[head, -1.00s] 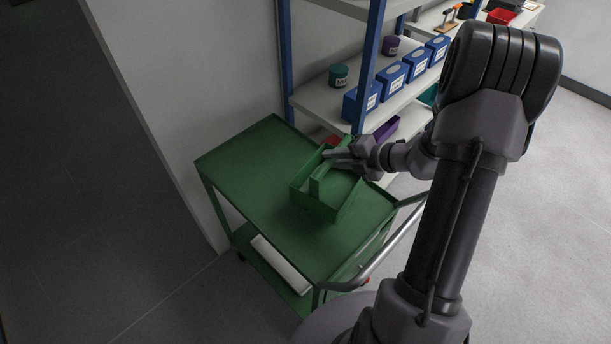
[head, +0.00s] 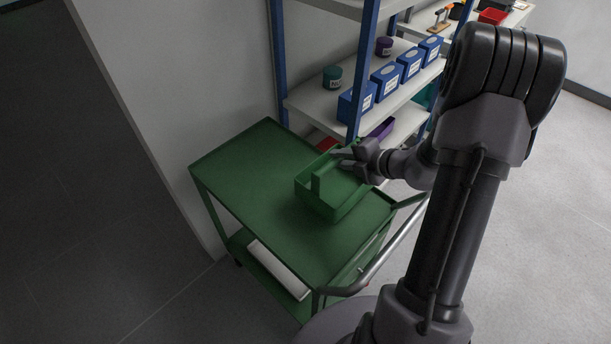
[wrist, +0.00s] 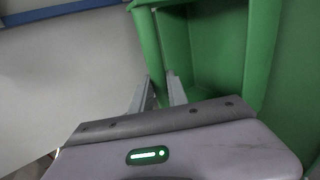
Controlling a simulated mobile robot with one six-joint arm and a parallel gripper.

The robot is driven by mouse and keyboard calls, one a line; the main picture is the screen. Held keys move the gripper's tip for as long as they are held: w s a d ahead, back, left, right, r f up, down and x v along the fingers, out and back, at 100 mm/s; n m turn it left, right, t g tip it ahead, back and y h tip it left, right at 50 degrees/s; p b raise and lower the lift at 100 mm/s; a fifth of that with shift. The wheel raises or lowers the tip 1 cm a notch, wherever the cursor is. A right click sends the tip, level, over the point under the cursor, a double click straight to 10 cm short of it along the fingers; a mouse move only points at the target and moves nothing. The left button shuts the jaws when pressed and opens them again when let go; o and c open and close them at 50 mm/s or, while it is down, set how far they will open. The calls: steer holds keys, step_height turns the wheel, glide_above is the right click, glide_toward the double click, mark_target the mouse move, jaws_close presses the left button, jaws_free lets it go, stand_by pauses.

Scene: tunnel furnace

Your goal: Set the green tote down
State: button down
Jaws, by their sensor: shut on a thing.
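The left part of the cart top is clear. A grey push handle (head: 375,262) edges the cart's front right.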

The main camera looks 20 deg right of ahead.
steer(key=shift+w+a+f+b, duration=0.45)
steer(key=shift+a+f+b, duration=0.35)
steer(key=shift+a, duration=0.65)
steer(key=shift+w+a+f+b, duration=0.6)
steer(key=shift+a+b, duration=0.35)
steer(key=shift+a, duration=0.5)
steer(key=shift+w+a+f+b, duration=0.35)
steer(key=shift+a+f+b, duration=0.45)
steer(key=shift+a, duration=0.65)
steer(key=shift+f, duration=0.1)
steer(key=c, duration=1.3)
jaws_free()
